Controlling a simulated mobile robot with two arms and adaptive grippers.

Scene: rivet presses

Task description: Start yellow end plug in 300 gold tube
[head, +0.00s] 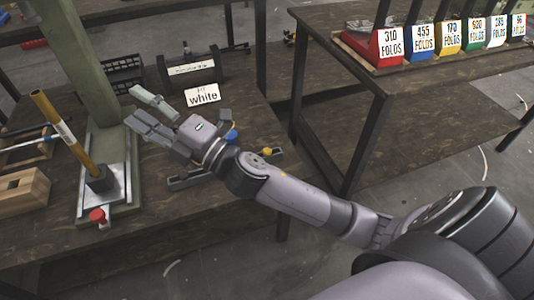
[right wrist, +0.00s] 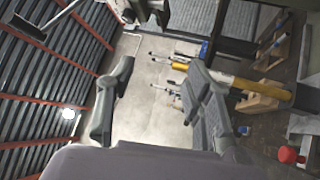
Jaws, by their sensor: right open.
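The gold tube (head: 48,113) stands in a black holder (head: 99,180) on the press base and carries a white label. In the right wrist view the gold tube (right wrist: 240,88) runs behind one finger. A small yellow piece (head: 267,151), perhaps the yellow end plug, shows beside my right forearm by a dark rack (head: 185,183). My left gripper is not seen.
The green press column (head: 78,60) rises beside the tube, with a red knob (head: 97,215) at its base. A wooden block (head: 20,190) lies at left. A "white" sign (head: 203,97) and a blue piece (head: 231,135) are near my wrist. Labelled coloured bins (head: 390,47) stand on another table.

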